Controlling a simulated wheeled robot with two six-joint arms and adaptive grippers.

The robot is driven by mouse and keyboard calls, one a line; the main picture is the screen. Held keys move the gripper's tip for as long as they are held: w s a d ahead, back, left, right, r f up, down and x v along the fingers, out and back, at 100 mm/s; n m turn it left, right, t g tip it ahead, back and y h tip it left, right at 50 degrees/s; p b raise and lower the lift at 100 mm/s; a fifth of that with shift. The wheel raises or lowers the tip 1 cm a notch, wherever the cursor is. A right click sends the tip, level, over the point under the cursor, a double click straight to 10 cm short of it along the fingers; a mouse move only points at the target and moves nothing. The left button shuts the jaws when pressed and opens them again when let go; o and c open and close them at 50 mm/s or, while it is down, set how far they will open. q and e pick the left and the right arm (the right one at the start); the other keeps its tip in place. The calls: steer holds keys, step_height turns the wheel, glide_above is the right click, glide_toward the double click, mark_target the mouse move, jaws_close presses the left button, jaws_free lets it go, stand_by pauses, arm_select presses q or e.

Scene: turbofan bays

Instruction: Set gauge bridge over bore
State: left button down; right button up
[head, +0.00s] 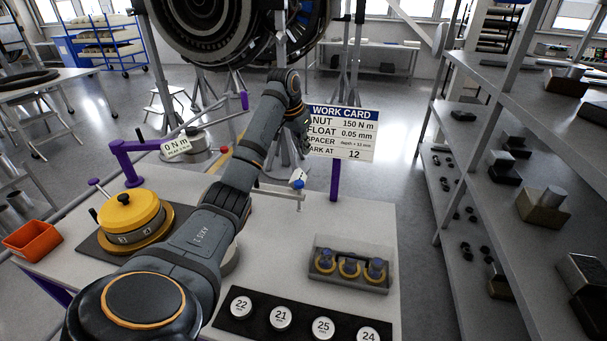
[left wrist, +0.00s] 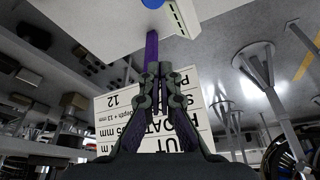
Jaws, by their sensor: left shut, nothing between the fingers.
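A blue part (left wrist: 152,3) and a pale marked piece (left wrist: 184,16) show at the top of the left wrist view, possibly the same device. My left gripper (head: 304,143) is shut and empty, high in front of the work card; its closed fingers (left wrist: 165,72) fill the middle of the left wrist view. The bore cannot be identified; my arm hides part of a round grey item (head: 231,262).
The work card (head: 340,135) stands on a purple post (head: 335,182). A yellow-topped drum (head: 130,212), an orange bin (head: 32,239), a tray of ringed parts (head: 349,270) and numbered discs (head: 281,317) occupy the bench (head: 370,215). Shelves (head: 480,150) stand at right.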

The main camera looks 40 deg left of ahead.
arm_select(q)
steer(key=p+x, duration=0.4)
steer(key=x, duration=0.5)
steer(key=s, duration=0.1)
steer(key=s+p, duration=0.1)
steer(key=s, duration=0.2)
steer(key=shift+s+d+f+p, duration=0.15)
steer(key=shift+d+f+p, duration=0.15)
steer(key=shift+d+f, duration=0.1)
arm_select(e)
steer(key=s+r, duration=0.1)
steer(key=r, duration=0.2)
steer(key=s+d+r, duration=0.1)
steer(key=r, duration=0.1)
steer(key=shift+s+d+r, duration=0.1)
steer(key=shift+s, duration=0.2)
steer(key=shift+w+d, duration=0.1)
steer(key=shift+d, duration=0.1)
arm_select(q)
steer(key=shift+d, duration=0.1)
